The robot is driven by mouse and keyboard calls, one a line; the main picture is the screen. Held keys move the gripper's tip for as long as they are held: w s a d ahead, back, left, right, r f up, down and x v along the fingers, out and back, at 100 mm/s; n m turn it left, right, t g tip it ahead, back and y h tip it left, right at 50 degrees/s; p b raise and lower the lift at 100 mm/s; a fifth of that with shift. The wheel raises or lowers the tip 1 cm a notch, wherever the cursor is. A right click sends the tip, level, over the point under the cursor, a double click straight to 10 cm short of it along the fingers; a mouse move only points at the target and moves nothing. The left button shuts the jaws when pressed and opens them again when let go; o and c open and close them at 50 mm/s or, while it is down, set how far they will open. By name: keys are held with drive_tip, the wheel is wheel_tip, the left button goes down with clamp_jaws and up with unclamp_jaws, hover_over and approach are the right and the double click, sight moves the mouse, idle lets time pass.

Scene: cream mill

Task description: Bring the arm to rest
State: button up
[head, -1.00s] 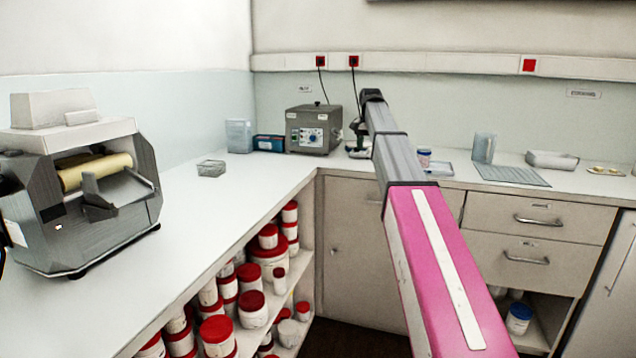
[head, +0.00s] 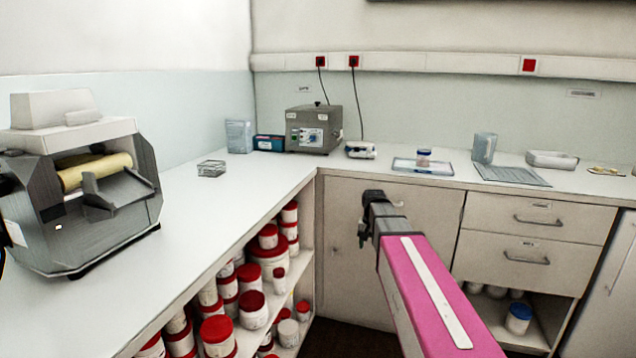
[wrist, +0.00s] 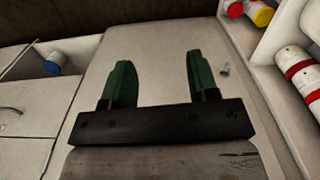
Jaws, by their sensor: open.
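My arm (head: 430,290) is the pink and grey limb in the head view, reaching forward and low in front of the cabinets. Its end lies below the countertop level, before the cabinet door (head: 345,215). In the wrist view my gripper (wrist: 155,80) has two green fingers spread apart with nothing between them. Past the fingers is a pale cabinet door with a small knob (wrist: 225,70). The fingers are hidden in the head view.
A grey mill (head: 80,190) stands on the left counter (head: 190,205). Red-lidded jars (head: 252,305) fill the shelves below. On the back counter are a grey control box (head: 313,130), a tray with a jar (head: 422,165) and a clear beaker (head: 484,148). The floor before the cabinets looks clear.

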drive_tip(key=s+f+n, duration=0.2)
drive_tip(key=s+f, duration=1.2)
drive_tip(key=s, duration=0.5)
drive_tip(key=shift+n, duration=0.3)
